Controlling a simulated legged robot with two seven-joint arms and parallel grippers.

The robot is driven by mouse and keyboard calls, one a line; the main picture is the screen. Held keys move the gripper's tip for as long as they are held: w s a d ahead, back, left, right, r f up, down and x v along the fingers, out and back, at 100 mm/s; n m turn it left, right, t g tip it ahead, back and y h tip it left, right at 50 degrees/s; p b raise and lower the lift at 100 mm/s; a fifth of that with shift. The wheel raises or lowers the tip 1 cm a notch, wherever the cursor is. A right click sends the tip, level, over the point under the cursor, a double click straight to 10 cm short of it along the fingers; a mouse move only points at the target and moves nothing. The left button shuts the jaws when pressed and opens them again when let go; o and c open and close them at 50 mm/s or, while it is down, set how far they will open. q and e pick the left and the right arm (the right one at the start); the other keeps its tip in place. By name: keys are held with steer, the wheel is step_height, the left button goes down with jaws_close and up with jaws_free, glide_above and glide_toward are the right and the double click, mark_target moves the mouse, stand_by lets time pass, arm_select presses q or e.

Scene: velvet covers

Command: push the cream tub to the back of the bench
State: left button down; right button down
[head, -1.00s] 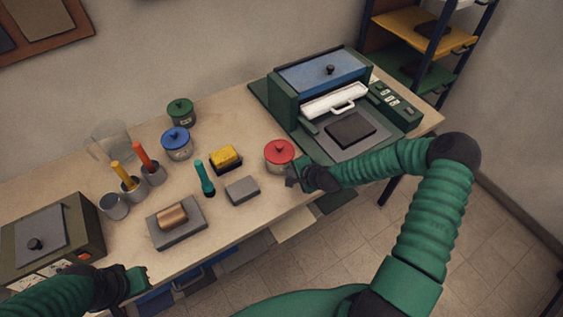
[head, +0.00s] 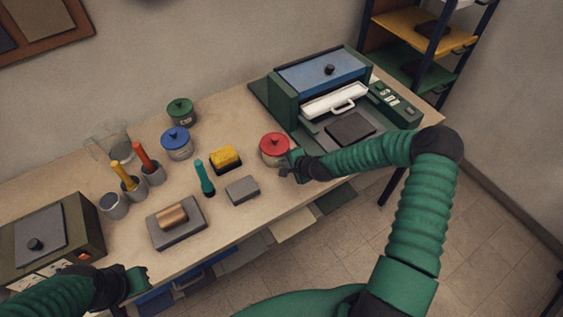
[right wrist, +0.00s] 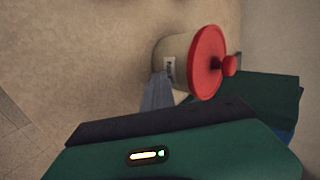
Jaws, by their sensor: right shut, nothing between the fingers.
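The cream tub (head: 268,159) has a red lid with a knob and stands upright on the bench, in front of the press-like machine. In the right wrist view the tub (right wrist: 172,55) shows its pale side and a small label. My right gripper (head: 286,168) is shut and empty at the tub's front right side. In the right wrist view its grey fingertips (right wrist: 158,92) overlap the tub's lower side, touching it or very close. My left gripper (head: 143,284) is at the bench's front left edge, away from the tub; its jaws are unclear.
The bench (head: 230,105) has bare room behind the tub, up to the wall. A yellow-topped block (head: 225,156) and a grey block (head: 242,190) lie left of the tub. Blue-lidded (head: 177,145) and green-lidded (head: 181,112) jars stand farther left. The green machine (head: 285,100) stands right.

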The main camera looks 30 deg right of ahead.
steer(key=shift+w, duration=0.75)
steer(key=shift+w+d, duration=0.1)
steer(key=shift+w, duration=2.45)
steer(key=shift+w+d, duration=0.15)
steer(key=shift+w, duration=1.15)
steer(key=shift+w+d, duration=0.15)
steer(key=shift+w, duration=1.1)
steer(key=shift+w+d, duration=0.15)
steer(key=shift+w, duration=1.1)
steer(key=shift+w+d, duration=0.15)
steer(key=shift+w, duration=1.1)
